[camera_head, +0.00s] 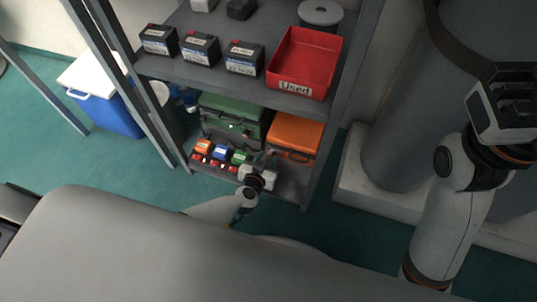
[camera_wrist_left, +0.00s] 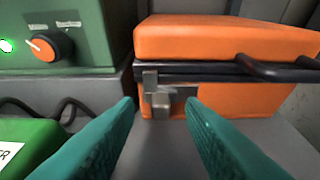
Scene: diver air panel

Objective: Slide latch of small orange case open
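The small orange case (camera_head: 296,133) stands on the lower shelf at the right, beside a green case. In the left wrist view the orange case (camera_wrist_left: 230,45) shows its front with a dark seam, a black handle (camera_wrist_left: 265,70) and a grey metal latch (camera_wrist_left: 158,98) near its left edge. My left gripper (camera_head: 264,164) is in front of the case, low on the shelf. In the left wrist view its two teal fingers (camera_wrist_left: 160,125) are apart, with the latch seen between and beyond them. Whether they touch it I cannot tell. My right gripper (camera_head: 507,100) is raised at the far right, away from the shelf.
A green unit with an orange knob (camera_wrist_left: 48,45) is left of the case. Small orange, blue and green items (camera_head: 221,153) sit on the shelf left of my gripper. Above are black batteries (camera_head: 200,48) and a red bin (camera_head: 305,60) marked "Used".

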